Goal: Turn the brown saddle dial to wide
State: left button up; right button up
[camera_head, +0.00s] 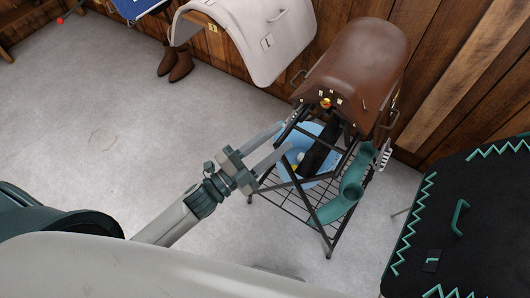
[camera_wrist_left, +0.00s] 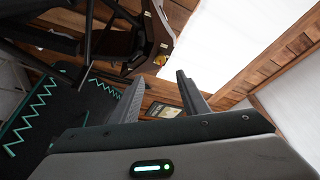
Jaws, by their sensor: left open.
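The brown saddle (camera_head: 362,58) sits on a black metal stand at the upper right of the head view. Its dial (camera_head: 326,102) is a small orange-yellow knob on the near end, with small pale marks around it; its setting is too small to read. My left gripper (camera_head: 287,137) is open, below and left of the dial and apart from it, near the stand's frame. In the left wrist view the open fingers (camera_wrist_left: 158,88) have nothing between them. Part of the brown saddle (camera_wrist_left: 150,42) shows beyond them there. My right gripper is not in view.
The black stand (camera_head: 332,238) has a wire shelf, with a blue bucket (camera_head: 332,132) and a teal curved thing (camera_head: 350,187) at it. A white saddle (camera_head: 255,35) is to the left. A black teal-stitched surface (camera_head: 475,225) is at right. Floor is clear at left.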

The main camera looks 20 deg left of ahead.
pick_arm(q)
jog(key=shift+b+v, duration=0.4)
jog(key=shift+v, duration=1.3)
jog(key=w+a+f+n+g+y, duration=0.1)
jog(key=a+f+n+y, duration=0.2)
jog(key=f, duration=0.9)
jog(key=w+a+f+n+g+y, duration=0.1)
jog(key=a+f+n+y, duration=0.25)
jog(key=f, duration=0.85)
jog(key=s+a+f+n+g+y+b, duration=0.1)
jog(key=s+a+f+n+g+y, duration=0.2)
jog(key=f, duration=0.6)
jog(key=s+a+f+n+g, duration=0.1)
jog(key=s+a+f, duration=0.3)
jog(key=f, duration=0.5)
jog(key=s+a+f+n+g+y, duration=0.15)
jog(key=s+f+n+g, duration=0.3)
jog(key=s+f, duration=1.15)
jog(key=s+f+n+g, duration=0.1)
jog(key=s+f+g, duration=0.1)
jog(key=s, duration=0.6)
jog(key=s+d+f+g+y+b, duration=0.1)
jog(key=s+f+g, duration=0.1)
jog(key=s, duration=0.7)
jog(key=shift+s+f+n+g, duration=0.3)
jog(key=shift+f+n+g, duration=0.1)
jog(key=shift+f, duration=0.25)
jog(key=shift+w, duration=0.1)
